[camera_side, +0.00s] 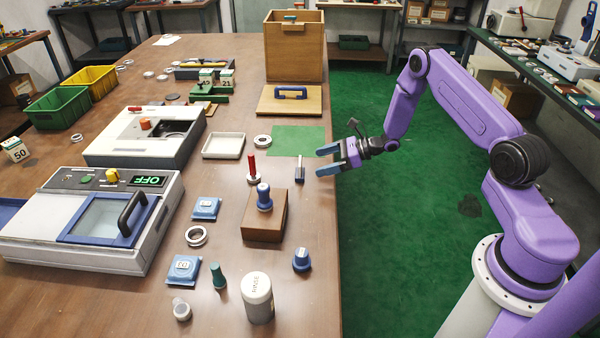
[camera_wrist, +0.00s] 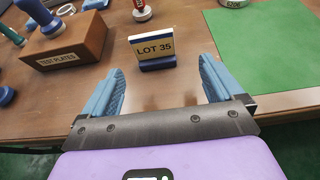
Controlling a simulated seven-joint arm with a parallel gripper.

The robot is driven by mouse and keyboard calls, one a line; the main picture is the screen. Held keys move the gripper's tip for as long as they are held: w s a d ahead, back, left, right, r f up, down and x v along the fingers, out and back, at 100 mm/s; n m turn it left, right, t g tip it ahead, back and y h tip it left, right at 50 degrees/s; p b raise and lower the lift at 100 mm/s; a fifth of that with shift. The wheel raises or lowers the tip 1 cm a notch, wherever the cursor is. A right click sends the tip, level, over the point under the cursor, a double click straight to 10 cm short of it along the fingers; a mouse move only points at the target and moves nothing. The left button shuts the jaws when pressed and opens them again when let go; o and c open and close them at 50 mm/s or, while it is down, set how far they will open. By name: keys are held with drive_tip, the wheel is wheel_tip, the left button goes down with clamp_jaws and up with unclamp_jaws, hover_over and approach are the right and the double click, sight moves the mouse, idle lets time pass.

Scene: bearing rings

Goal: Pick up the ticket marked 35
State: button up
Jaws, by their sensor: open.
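The ticket (camera_wrist: 152,46) reads "LOT 35" on a white and yellowish face in the wrist view. It stands upright in a dark blue holder (camera_wrist: 158,64) on the brown table. In the side view the ticket (camera_side: 300,163) is seen nearly edge-on, near the table's right edge. My gripper (camera_side: 319,161) is just right of it, open, its blue fingers pointing at it. In the wrist view the gripper (camera_wrist: 160,70) has its fingers apart, with the ticket ahead between them and no finger touching it.
A wooden block labelled "TEST PLATES" (camera_wrist: 66,46) holds a blue-handled stamp left of the ticket. A red-handled stamp (camera_side: 252,168) stands behind that block. A green mat (camera_wrist: 268,48) lies to the right in the wrist view. Another ticket, marked 50 (camera_side: 16,151), stands far left.

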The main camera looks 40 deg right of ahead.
sight(300, 169)
drive_tip(key=x, duration=0.3)
drive_tip(key=shift+s+a+x, duration=0.1)
drive_tip(key=shift+s+x, duration=0.05)
drive_tip(key=shift+x, duration=1.15)
drive_tip(key=shift+s+a+x, duration=0.1)
drive_tip(key=shift+a+x, duration=0.05)
drive_tip(key=shift+x, duration=1.2)
drive_tip(key=c, duration=1.1)
